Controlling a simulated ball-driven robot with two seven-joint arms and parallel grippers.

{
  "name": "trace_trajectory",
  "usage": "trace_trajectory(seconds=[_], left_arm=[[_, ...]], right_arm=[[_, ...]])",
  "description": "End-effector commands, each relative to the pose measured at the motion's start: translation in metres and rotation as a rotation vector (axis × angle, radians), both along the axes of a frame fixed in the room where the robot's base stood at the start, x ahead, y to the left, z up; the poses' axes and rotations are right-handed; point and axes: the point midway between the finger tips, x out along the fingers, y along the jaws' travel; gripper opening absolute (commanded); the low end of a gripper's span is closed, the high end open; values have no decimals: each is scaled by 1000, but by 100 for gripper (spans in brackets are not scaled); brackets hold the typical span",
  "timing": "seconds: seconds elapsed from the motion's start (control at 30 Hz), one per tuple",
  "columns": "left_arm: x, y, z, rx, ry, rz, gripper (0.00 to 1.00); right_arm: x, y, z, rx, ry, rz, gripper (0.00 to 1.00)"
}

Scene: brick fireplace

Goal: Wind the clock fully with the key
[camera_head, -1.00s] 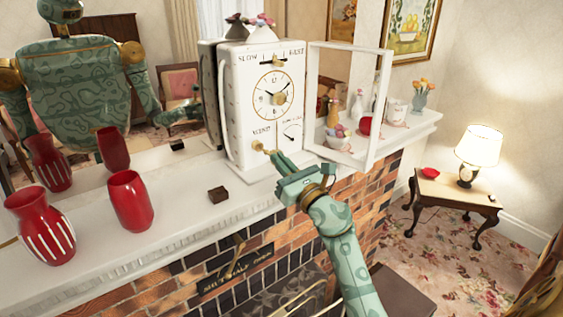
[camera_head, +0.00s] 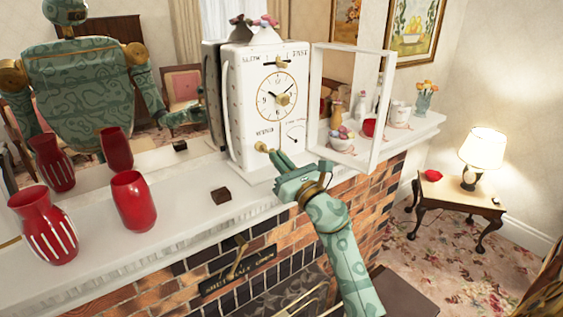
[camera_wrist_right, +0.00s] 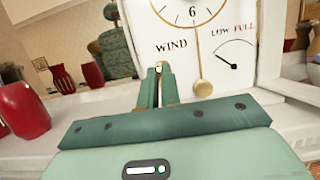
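The white clock (camera_head: 245,130) stands on the mantel with its glazed front door (camera_head: 348,110) swung open to the right. Its face has a WIND label, and in the right wrist view a small LOW–FULL gauge (camera_wrist_right: 236,55) has its needle toward the LOW side. The brass key (camera_head: 262,147) is at the winding spot under WIND; it also shows between the fingertips in the right wrist view (camera_wrist_right: 158,66). My right gripper (camera_head: 275,156) has its fingers close together on the key. Whether the key is seated is hidden. My left gripper is out of view.
Bowls and ornaments (camera_head: 341,139) sit behind the open door. A mirror behind reflects my body.

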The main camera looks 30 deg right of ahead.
Motion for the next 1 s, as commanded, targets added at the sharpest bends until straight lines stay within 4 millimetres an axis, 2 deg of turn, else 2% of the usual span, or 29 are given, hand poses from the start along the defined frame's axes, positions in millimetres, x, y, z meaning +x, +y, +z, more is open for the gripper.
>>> trace_trajectory(seconds=[0.8, 1.0], left_arm=[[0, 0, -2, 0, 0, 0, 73], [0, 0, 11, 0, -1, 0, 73]], right_arm=[[12, 1, 0, 0, 0, 0, 0], [13, 1, 3, 89, 9, 0, 0]])
